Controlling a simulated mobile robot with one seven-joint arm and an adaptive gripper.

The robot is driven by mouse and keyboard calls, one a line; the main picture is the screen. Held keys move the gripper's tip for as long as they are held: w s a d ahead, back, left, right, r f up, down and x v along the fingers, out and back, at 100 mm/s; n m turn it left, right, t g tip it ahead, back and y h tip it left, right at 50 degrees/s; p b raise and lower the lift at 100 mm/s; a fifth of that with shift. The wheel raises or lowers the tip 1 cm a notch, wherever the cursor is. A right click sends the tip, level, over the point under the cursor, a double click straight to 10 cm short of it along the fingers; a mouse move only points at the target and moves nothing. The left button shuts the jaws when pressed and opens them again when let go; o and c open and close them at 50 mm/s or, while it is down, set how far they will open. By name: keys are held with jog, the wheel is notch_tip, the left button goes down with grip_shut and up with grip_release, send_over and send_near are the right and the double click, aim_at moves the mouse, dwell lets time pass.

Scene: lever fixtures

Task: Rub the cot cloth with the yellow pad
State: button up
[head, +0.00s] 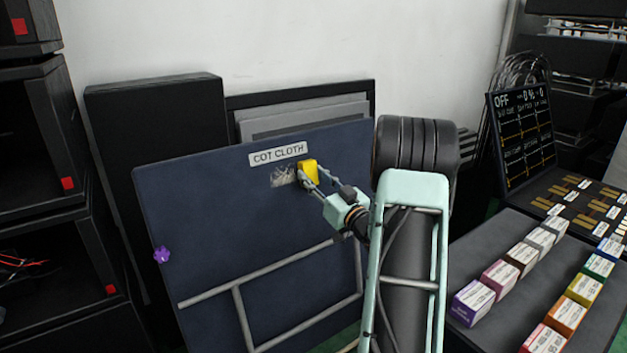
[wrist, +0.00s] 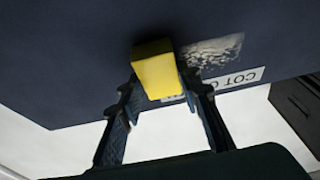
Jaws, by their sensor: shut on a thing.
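The yellow pad (head: 309,172) is held between the fingers of my gripper (head: 316,184), in front of the dark blue board. In the wrist view the yellow pad (wrist: 155,70) sits between the two fingertips (wrist: 158,82). The cot cloth is a dark blue upright panel (head: 215,220) with a white label reading COT CLOTH (head: 278,153). A pale scuffed patch (head: 284,176) lies just below the label, immediately left of the pad. In the wrist view the patch (wrist: 212,51) is to the right of the pad. I cannot tell whether the pad touches the panel.
Grey rails (head: 270,278) cross the lower panel, and a purple knob (head: 161,254) sits at its left edge. A bench (head: 490,245) with several coloured boxes stands at the right. Black shelving (head: 50,190) stands at the left.

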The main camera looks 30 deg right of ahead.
jog(key=shift+s+a+b, duration=0.1)
jog(key=shift+a+b, duration=0.35)
jog(key=shift+a, duration=3.65)
jog(key=shift+s+a, duration=0.15)
jog(key=shift+a, duration=1.35)
jog(key=shift+s+a, duration=0.1)
jog(key=shift+a, duration=1.35)
jog(key=s+r, duration=0.1)
jog(key=s, duration=0.5)
jog(key=shift+d+r, duration=0.15)
jog(key=s, duration=0.3)
jog(key=shift+r, duration=0.3)
